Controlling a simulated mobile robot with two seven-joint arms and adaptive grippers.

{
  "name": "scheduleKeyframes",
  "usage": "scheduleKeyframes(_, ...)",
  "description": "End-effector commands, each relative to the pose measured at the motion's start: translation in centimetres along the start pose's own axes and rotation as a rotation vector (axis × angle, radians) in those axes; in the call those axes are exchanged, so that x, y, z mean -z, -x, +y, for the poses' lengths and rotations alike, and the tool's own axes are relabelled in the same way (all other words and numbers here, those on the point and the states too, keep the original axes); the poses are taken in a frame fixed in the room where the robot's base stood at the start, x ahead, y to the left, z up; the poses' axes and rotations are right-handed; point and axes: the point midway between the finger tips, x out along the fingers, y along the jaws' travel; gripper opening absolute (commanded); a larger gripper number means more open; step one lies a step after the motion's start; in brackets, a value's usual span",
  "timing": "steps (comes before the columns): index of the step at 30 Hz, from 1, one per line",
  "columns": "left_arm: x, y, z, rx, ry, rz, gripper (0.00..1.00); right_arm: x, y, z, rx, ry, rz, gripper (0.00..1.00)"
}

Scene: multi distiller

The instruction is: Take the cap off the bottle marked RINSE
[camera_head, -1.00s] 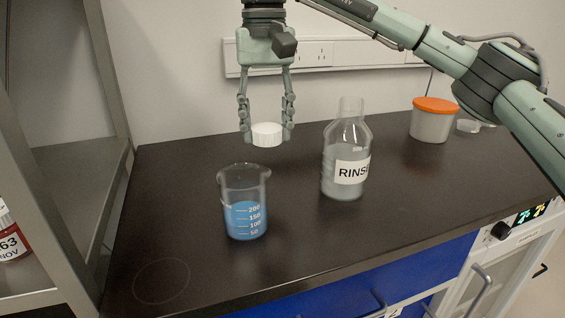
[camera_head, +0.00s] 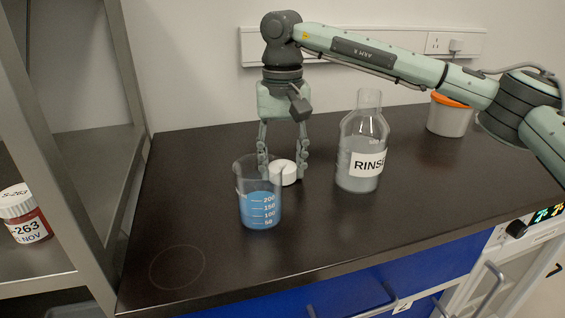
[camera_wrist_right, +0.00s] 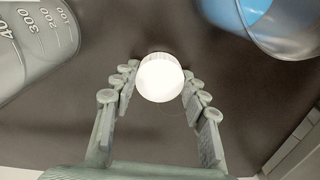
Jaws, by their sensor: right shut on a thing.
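The clear bottle marked RINSE (camera_head: 362,150) stands upright on the dark bench, with grey liquid inside and its neck open. Part of it shows at the upper left in the right wrist view (camera_wrist_right: 38,42). My right gripper (camera_head: 283,166) points down, left of the bottle and behind the beaker. It is shut on a white ribbed cap (camera_head: 289,173), which also shows between the fingertips in the right wrist view (camera_wrist_right: 160,78). The cap is low, at or just above the bench; I cannot tell if it touches. My left gripper is not in view.
A glass beaker (camera_head: 261,208) with blue liquid stands close in front of the cap and partly overlaps it. A tub with an orange lid (camera_head: 447,118) stands at the back right. A metal shelf with a red bottle (camera_head: 26,214) is left. The bench's front left is clear.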

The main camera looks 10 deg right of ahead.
Motion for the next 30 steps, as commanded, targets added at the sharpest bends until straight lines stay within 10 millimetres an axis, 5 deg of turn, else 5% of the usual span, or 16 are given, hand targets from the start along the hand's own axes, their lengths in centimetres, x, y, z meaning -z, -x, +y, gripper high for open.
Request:
scheduleKeyframes(6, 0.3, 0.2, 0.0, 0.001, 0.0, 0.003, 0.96, 0.0, -0.3, 0.0, 0.0, 0.0, -0.001, 0.09)
scheduleKeyframes(7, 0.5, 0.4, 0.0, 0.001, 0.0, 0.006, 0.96, 0.0, -0.3, 0.0, 0.0, 0.0, -0.001, 0.46)
scheduleKeyframes(12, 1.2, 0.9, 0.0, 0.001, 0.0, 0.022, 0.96, 0.0, -0.2, 0.0, 0.0, 0.0, -0.001, 0.65)
scheduleKeyframes(23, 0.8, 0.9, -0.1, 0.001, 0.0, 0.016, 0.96, 0.0, 0.3, 0.0, 0.0, 0.0, 0.0, 0.65)
scheduleKeyframes(30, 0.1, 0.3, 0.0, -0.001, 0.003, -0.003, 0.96, 0.1, 4.5, -0.1, 0.001, 0.0, 0.003, 0.65)
